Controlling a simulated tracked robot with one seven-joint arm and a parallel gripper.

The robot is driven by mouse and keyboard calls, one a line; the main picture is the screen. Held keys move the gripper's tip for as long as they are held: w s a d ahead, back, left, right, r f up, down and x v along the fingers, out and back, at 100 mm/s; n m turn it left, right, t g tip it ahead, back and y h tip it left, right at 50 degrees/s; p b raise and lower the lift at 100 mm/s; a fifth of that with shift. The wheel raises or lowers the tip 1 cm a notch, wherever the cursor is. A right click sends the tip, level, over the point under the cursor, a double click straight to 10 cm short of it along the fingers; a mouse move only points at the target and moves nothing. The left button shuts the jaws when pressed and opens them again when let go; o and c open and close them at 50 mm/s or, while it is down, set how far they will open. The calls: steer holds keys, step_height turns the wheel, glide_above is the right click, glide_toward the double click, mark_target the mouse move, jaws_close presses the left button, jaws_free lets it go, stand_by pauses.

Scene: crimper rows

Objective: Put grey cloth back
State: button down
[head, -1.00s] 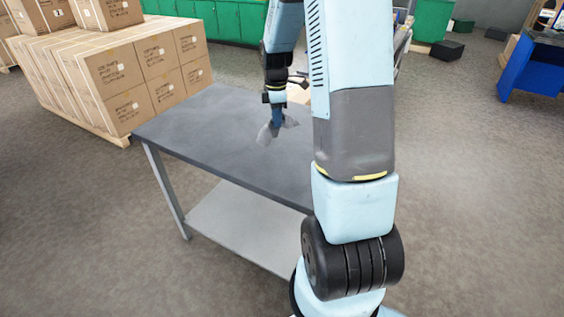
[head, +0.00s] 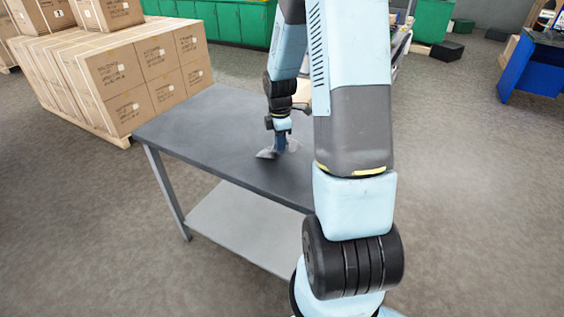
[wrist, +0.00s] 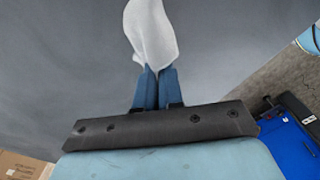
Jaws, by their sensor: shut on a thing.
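The grey cloth (head: 267,154) hangs from my gripper (head: 281,147) at the dark grey tabletop (head: 215,130) in the head view. In the wrist view the cloth (wrist: 150,32) is pale and bunched between the blue fingertips of my gripper (wrist: 153,72). The fingers are together on it, pointing down. The cloth is at or just above the table surface; I cannot tell whether it touches. Part of the table behind my arm is hidden.
Stacked cardboard boxes (head: 130,75) on a pallet stand left of the table. Green cabinets (head: 235,20) line the back. A blue stand (head: 530,70) is at the right. The near left part of the tabletop is bare. A lower shelf (head: 240,225) is empty where visible.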

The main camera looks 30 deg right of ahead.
steer(key=s+f, duration=0.1)
steer(key=s, duration=0.1)
steer(key=s+a+f, duration=0.1)
steer(key=s, duration=0.1)
steer(key=s+f, duration=0.1)
steer(key=s, duration=0.2)
steer(key=shift+a+f, duration=0.2)
steer(key=shift+a, duration=0.05)
steer(key=c, duration=0.9)
jaws_free()
steer(key=shift+r, duration=0.1)
